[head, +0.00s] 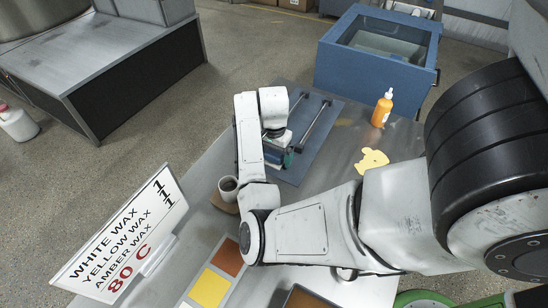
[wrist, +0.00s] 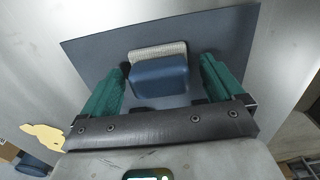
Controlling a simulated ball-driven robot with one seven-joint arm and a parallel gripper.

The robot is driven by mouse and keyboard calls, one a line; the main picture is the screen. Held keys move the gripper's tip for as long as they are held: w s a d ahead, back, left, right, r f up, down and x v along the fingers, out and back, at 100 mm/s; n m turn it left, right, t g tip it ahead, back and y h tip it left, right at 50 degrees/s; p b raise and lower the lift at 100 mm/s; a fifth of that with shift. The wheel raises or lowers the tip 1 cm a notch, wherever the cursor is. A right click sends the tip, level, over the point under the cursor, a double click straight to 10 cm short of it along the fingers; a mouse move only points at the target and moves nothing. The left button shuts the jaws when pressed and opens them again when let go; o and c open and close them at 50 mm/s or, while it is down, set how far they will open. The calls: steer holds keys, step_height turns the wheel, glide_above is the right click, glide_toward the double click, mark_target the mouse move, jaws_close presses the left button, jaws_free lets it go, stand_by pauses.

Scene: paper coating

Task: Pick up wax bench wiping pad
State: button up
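The wiping pad (wrist: 160,78), a blue block with a pale grey textured edge, lies on the dark blue-grey mat (wrist: 95,45) in the wrist view. My gripper (wrist: 166,66) is open, with one green finger on each side of the pad. Gaps show between the fingers and the pad, so I see no grip on it. In the head view my gripper (head: 283,158) is low over the mat (head: 318,150), and my arm hides most of the pad there.
An orange bottle (head: 383,108) and a flat yellow patch (head: 372,160) are right of the mat. A cup (head: 229,187) stands left of my arm. A wax sign (head: 120,240) stands at the front left. A blue bin (head: 375,55) is beyond the table.

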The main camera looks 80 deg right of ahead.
mark_target(274, 153)
steer(key=c, duration=1)
steer(key=shift+r, duration=0.15)
steer(key=shift+r, duration=0.3)
step_height(274, 153, up, 2)
steer(key=shift+r+b, duration=0.15)
steer(key=shift+b, duration=0.55)
steer(key=s+a+r+p, duration=0.2)
steer(key=s+r+p, duration=0.2)
steer(key=s+r, duration=0.5)
steer(key=s, duration=0.5)
steer(key=shift+r, duration=0.4)
